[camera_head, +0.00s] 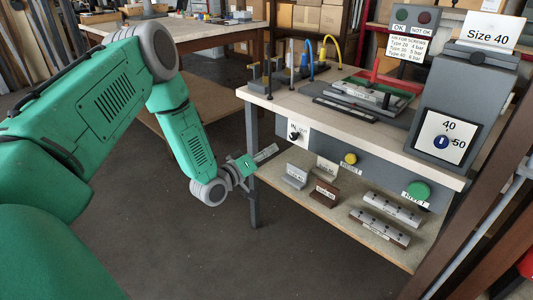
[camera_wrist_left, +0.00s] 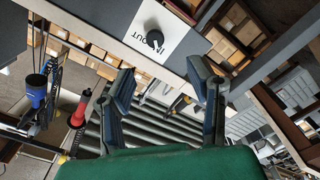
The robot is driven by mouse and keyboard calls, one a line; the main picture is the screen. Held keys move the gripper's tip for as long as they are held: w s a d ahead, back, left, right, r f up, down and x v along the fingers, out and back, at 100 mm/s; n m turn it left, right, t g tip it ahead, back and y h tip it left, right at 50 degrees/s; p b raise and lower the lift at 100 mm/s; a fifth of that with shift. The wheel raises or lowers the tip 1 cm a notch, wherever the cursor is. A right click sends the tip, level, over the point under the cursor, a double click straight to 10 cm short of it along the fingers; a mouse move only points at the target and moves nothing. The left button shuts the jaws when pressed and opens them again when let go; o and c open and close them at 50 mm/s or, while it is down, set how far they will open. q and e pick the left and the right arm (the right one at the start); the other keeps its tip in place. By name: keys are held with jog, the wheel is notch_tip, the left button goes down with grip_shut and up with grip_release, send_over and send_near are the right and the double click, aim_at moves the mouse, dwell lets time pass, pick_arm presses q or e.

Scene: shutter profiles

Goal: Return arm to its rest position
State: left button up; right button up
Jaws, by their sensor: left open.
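My green left arm comes in from the left in the head view. Its left gripper (camera_head: 264,156) is beside the front left corner of the workbench (camera_head: 300,112), a little below the top's edge, near the IN/OUT knob plate (camera_head: 297,132). In the left wrist view the gripper (camera_wrist_left: 162,85) has its two dark fingers apart with nothing between them. The IN/OUT knob (camera_wrist_left: 155,40) shows beyond the fingertips, apart from them. My right gripper is in neither view.
The lower shelf (camera_head: 340,215) holds several small metal and brown blocks. A yellow button (camera_head: 350,158) and a green button (camera_head: 419,190) are on the bench front. A grey control box (camera_head: 450,120) stands at the right. Open floor (camera_head: 170,240) lies below the arm.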

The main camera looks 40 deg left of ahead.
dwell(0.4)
pick_arm(q)
jog(key=s+d+f+m+g+p, duration=0.3)
jog(key=s+d+f+m+g, duration=0.2)
jog(key=s+d+f+g, duration=0.8)
jog(key=s+d+m+g+y+p, duration=0.1)
jog(key=s+d+m+g+p, duration=0.1)
jog(key=s, duration=2.2)
jog(key=shift+d+m+g, duration=0.6)
jog(key=shift+m+g, duration=0.4)
jog(key=shift+g, duration=0.2)
jog(key=shift+w+d, duration=0.1)
jog(key=shift+w, duration=0.05)
